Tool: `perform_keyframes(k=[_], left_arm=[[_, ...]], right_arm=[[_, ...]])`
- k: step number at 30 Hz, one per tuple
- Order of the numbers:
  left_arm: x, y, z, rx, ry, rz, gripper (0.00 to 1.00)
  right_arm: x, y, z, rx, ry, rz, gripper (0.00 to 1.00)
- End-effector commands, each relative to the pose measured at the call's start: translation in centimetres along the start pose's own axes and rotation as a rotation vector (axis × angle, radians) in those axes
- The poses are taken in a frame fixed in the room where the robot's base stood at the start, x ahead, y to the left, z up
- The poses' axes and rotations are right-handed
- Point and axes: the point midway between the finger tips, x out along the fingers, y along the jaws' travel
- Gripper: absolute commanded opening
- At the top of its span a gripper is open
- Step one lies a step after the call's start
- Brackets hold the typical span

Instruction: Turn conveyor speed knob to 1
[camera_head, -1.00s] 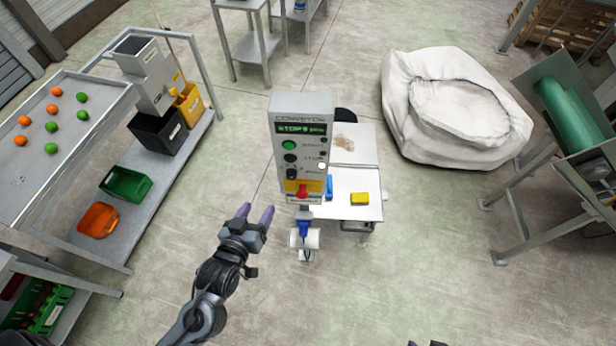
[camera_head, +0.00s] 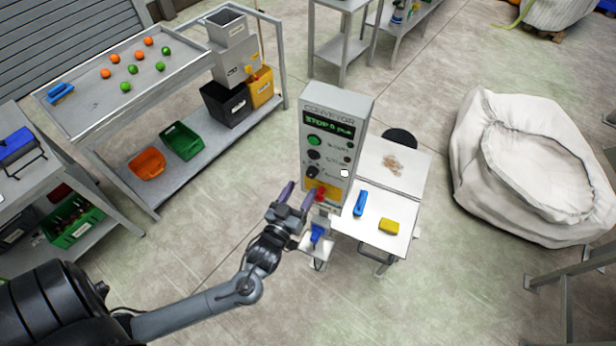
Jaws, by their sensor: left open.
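The grey conveyor control box (camera_head: 335,110) stands upright near the middle of the head view. Its green display (camera_head: 329,127) reads STOP with small text after it. Below are a green button (camera_head: 315,140), a black button (camera_head: 314,154) and the black speed knob (camera_head: 312,172), whose setting is too small to read. A red emergency button (camera_head: 321,193) sits on a yellow plate at the bottom. My left gripper (camera_head: 298,194) is open and empty, just in front of the box's lower left, below the knob. My right gripper is out of view.
A sorting table (camera_head: 105,85) with orange and green balls stands at left. A large white sack (camera_head: 480,190) lies at right. The floor in front is clear.

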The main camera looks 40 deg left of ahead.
Motion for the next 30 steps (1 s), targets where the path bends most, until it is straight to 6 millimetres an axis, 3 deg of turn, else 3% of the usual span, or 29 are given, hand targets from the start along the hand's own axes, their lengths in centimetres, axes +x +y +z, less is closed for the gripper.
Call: perform_keyframes(k=[9,23,30], left_arm=[[4.2,0.0,-0.1,0.000,0.001,0.000,0.60],[5.2,0.0,0.1,-0.001,-0.002,0.000,0.60],[5.2,0.0,0.1,-0.001,-0.001,0.000,0.26]], right_arm=[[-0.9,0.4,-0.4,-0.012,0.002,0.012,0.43],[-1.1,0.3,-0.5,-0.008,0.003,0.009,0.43],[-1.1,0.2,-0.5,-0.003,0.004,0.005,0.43]])
